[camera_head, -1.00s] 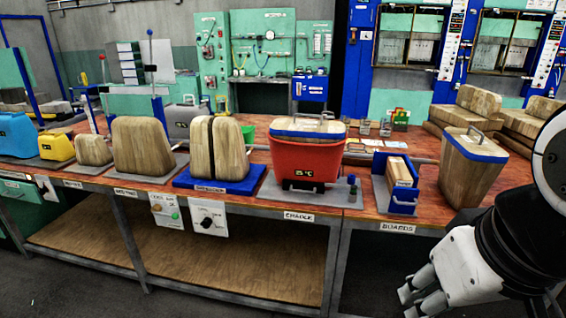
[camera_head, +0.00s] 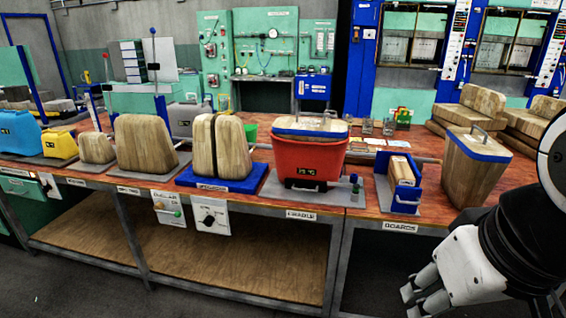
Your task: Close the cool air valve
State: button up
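A white panel (camera_head: 168,208) hangs on the bench's front edge, with a small orange part and a green knob (camera_head: 178,213). Its label is too small to read surely, though it may be the cool air valve. A second white panel with a black round knob (camera_head: 209,219) hangs to its right. My gripper (camera_head: 409,301) is at the lower right, in front of the bench, far from both panels. Its fingertips look apart, with nothing between them.
The red box (camera_head: 306,160) with a wooden lid stands on the bench (camera_head: 265,206). Wooden blocks (camera_head: 145,144) stand to its left, a blue board holder (camera_head: 404,207) and wooden bin (camera_head: 473,168) to its right. The floor before the bench looks clear.

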aim_at(178, 214)
jog(key=u, duration=0.25)
jog(key=i+j+u, duration=0.25)
jog(key=u, duration=0.25)
jog(key=i+j+u, duration=0.1)
jog(key=i+u, duration=0.15)
jog(key=u, duration=0.25)
jog(key=i+j, duration=0.15)
jog(key=i, duration=0.65)
